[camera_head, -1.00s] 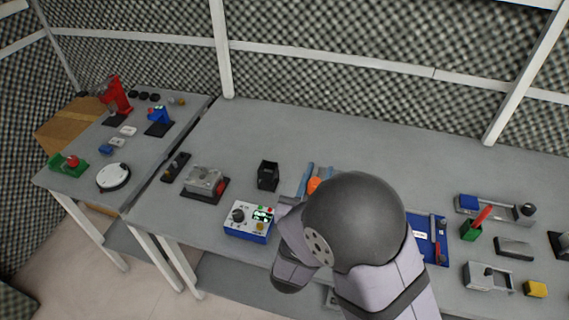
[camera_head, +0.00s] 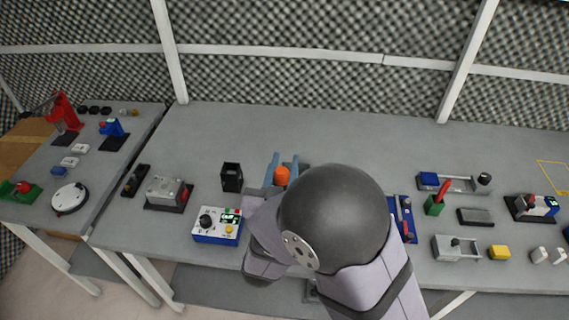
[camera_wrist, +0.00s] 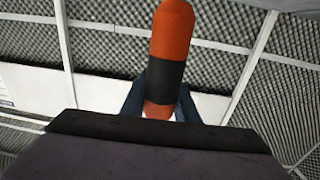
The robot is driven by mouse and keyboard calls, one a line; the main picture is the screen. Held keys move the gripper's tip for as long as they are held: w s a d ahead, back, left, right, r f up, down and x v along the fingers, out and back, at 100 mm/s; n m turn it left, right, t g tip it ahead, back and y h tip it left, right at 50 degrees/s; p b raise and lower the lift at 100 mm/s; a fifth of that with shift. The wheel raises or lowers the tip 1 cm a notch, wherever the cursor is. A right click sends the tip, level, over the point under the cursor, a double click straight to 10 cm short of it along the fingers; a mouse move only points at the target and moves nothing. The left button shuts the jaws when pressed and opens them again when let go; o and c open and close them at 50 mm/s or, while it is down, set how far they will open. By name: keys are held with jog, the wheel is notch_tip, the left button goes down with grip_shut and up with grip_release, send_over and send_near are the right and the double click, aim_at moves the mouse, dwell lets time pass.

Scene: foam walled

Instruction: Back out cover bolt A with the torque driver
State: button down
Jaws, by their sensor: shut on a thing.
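My gripper (camera_head: 283,162) is over the middle of the bench, its two blue fingers partly hidden behind my arm. It is shut on the torque driver (camera_head: 282,176), which has an orange handle. In the wrist view the driver (camera_wrist: 171,35) shows as an orange handle with a black band, between the blue fingers (camera_wrist: 161,105). The driver's tip is not visible. A grey block with a red part (camera_head: 168,191) sits on a dark base to the left. I cannot make out cover bolt A in either view.
A blue and white box with a knob and display (camera_head: 217,226) and a black open holder (camera_head: 232,177) stand left of my gripper. A blue tray with tools (camera_head: 403,219) and a green holder (camera_head: 436,205) are to the right. The bench's back strip is clear.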

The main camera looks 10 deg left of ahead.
jog(key=shift+f+b, duration=2.1)
jog(key=shift+f, duration=0.45)
jog(key=shift+f+b, duration=0.65)
dwell(0.5)
jog(key=shift+r+p, duration=0.4)
jog(key=shift+r, duration=0.05)
dwell(1.1)
jog(key=shift+r+p, duration=2.05)
jog(key=shift+r, duration=0.45)
